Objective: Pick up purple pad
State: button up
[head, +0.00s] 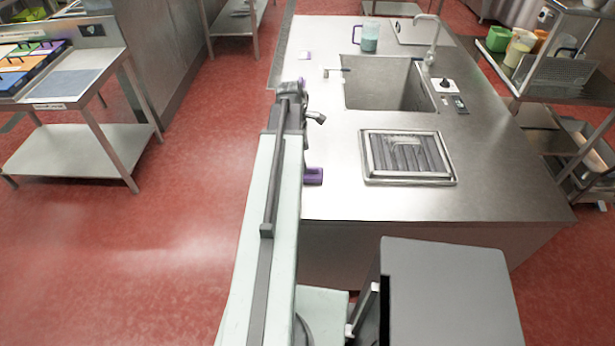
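A purple pad (314,176) lies on the left part of the steel counter (330,205), right beside my arm. My arm covers its left side, so only part of it shows. My arm reaches forward along the counter's left edge. My gripper (316,118) is at the arm's far end, beyond the purple pad in the picture. It is small and dark here, and its fingers cannot be made out clearly. I see nothing held in it.
A sink basin (385,85) with a tap (432,45) and a framed drain grate (408,156) are set in the counter. A jug with a purple handle (369,40) stands at the back. A shelf rack (560,75) stands right. Red floor is open at left.

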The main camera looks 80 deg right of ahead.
notch_tip(320, 180, down, 2)
jog(key=shift+s+f+b, duration=0.1)
jog(key=shift+f+b, duration=0.1)
jog(key=shift+b, duration=1.05)
jog(key=f+b, duration=0.3)
jog(key=s+f+b, duration=0.1)
jog(key=f+b, duration=0.1)
jog(key=shift+d+f+b, duration=0.25)
jog(key=shift+f+b, duration=0.05)
jog(key=shift+r, duration=0.2)
jog(key=c, duration=1.5)
jog(key=shift+o, duration=0.2)
notch_tip(320, 180, up, 10)
jog(key=p, duration=1)
jog(key=shift+r+p, duration=0.15)
jog(key=shift+p, duration=0.2)
